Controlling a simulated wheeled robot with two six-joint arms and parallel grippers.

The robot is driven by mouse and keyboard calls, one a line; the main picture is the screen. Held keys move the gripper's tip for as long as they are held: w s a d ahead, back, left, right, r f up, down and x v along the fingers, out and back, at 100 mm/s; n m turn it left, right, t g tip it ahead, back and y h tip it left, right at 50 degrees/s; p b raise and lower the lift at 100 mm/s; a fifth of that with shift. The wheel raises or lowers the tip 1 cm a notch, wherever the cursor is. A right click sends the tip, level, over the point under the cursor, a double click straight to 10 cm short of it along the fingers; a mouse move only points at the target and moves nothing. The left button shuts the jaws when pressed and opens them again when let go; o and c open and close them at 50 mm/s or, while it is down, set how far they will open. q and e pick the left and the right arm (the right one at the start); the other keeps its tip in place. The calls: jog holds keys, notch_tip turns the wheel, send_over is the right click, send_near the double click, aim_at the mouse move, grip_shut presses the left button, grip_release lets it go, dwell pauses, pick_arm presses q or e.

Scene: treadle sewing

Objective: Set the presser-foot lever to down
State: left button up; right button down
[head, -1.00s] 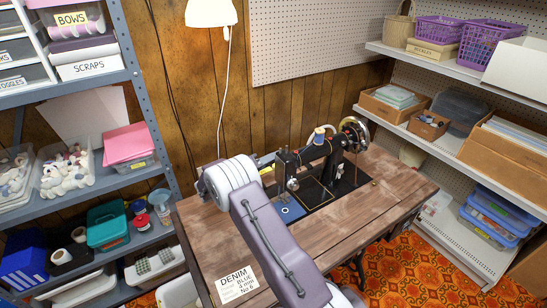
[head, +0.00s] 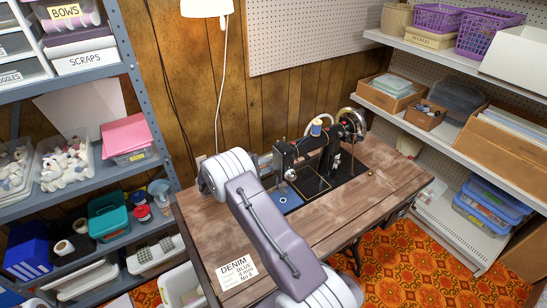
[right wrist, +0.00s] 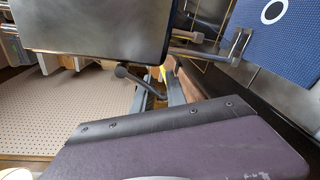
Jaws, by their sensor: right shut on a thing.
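The black sewing machine (head: 322,150) stands on the wooden treadle table (head: 205,235). Its dark head (right wrist: 95,25) fills the top left of the right wrist view. The presser foot (right wrist: 240,45) is by the blue denim (right wrist: 290,35). The presser-foot lever (right wrist: 123,71), a thin dark arm with a rounded end, sticks out beside the head. My right gripper (right wrist: 158,90) is close behind the head and shut on the lever; the grip itself is partly hidden. In the head view my wrist covers most of this gripper. My left gripper is out of view.
A denim label card (head: 237,272) lies at the table's front left. Loaded shelves (head: 95,240) stand at the left and more shelves (head: 435,140) at the right. A lamp (head: 207,8) hangs above. The table's right front is clear.

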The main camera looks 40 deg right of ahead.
jog(key=shift+s+f+n+g+p, duration=0.3)
jog(key=shift+s+n, duration=0.15)
jog(key=shift+n, duration=0.35)
jog(key=c, duration=1.5)
grip_release()
jog(key=shift+o, duration=0.8)
jog(key=shift+s+r, duration=0.1)
jog(key=shift+a, duration=0.4)
jog(key=a, duration=0.2)
jog(key=a+r, duration=0.1)
jog(key=a, duration=0.5)
jog(key=shift+w+a+r, duration=0.1)
jog(key=shift+w+r, duration=0.05)
jog(key=shift+w, duration=0.25)
